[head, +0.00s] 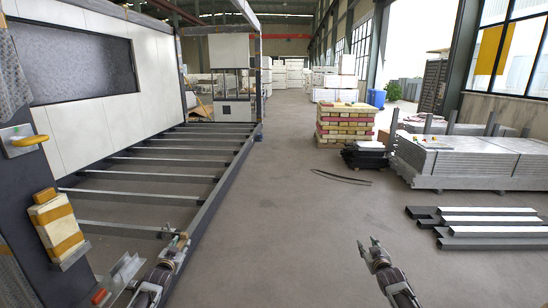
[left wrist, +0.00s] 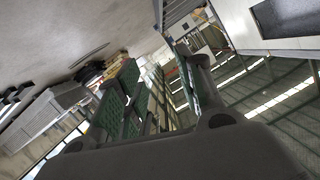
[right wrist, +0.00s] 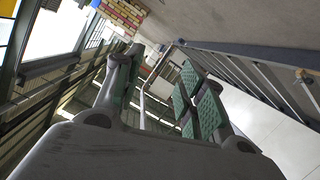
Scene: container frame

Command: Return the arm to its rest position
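My left gripper (head: 179,240) is at the lower left of the head view, in front of the near rail of the container frame (head: 215,192). Its green-padded fingers stand apart in the left wrist view (left wrist: 157,72), with nothing between them. My right gripper (head: 368,246) is at the lower right of the head view, above bare floor. Its fingers are also apart and empty in the right wrist view (right wrist: 160,66). Both forearms point forward from the bottom edge of the head view. Neither gripper appears to touch anything.
A dark post (head: 22,206) stands close at the left, with a yellow-and-cream block (head: 56,224) and a yellow handle (head: 27,141) on it. Metal bars (head: 490,231) and stacked panels (head: 470,160) lie at the right. A pallet stack (head: 344,124) stands farther back. The middle floor (head: 290,205) is clear.

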